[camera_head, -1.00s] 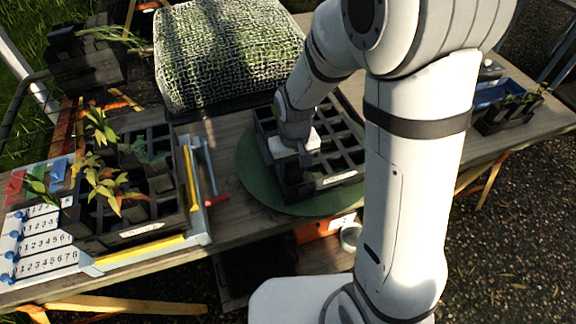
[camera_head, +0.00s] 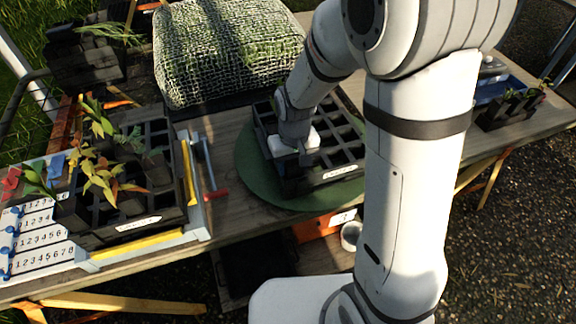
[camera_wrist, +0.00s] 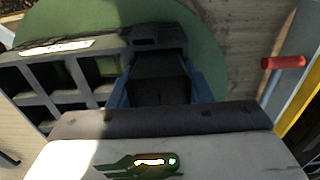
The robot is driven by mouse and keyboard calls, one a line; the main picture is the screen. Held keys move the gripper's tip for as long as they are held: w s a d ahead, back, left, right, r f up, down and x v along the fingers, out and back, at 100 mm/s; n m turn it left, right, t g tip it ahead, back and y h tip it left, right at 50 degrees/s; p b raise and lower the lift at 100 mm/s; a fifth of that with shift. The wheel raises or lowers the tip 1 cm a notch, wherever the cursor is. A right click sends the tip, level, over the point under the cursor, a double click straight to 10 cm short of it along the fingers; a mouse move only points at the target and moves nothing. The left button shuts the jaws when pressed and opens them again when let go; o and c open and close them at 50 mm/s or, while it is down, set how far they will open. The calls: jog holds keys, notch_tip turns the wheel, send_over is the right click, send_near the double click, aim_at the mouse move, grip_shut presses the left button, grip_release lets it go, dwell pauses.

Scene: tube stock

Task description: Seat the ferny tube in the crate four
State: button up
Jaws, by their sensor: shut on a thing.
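My gripper (camera_head: 304,158) is low over the front left corner of a black celled crate (camera_head: 336,176) on a round green mat. In the wrist view, its blue-grey fingers (camera_wrist: 161,92) are shut on a dark square tube (camera_wrist: 160,70). The tube is in line with the crate's end cells; how deep it sits is hidden. I see no foliage on it. The same crate (camera_wrist: 62,78) shows empty cells beside the tube. The crate's white label is unreadable, so I cannot tell its number.
Another black crate (camera_head: 106,236) with leafy plants stands at the left, by a numbered white board (camera_head: 38,240). A mesh-covered block (camera_head: 225,50) is behind. More planted tubes (camera_head: 510,108) stand at the far right.

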jog(key=shift+s+d+f+b, duration=0.1)
jog(key=shift+s+f+b, duration=0.15)
jog(key=shift+f, duration=0.35)
jog(key=shift+s+d+f+b, duration=0.15)
jog(key=shift+s+f, duration=0.2)
jog(key=shift+f, duration=0.25)
jog(key=shift+a, duration=0.1)
jog(key=o, duration=0.8)
jog(key=shift+o, duration=0.9)
jog(key=shift+w+a+r, duration=0.1)
jog(key=shift+w+r, duration=0.2)
jog(key=shift+r, duration=0.25)
jog(key=shift+o, duration=0.8)
notch_tip(320, 180, up, 9)
jog(key=shift+w, duration=0.1)
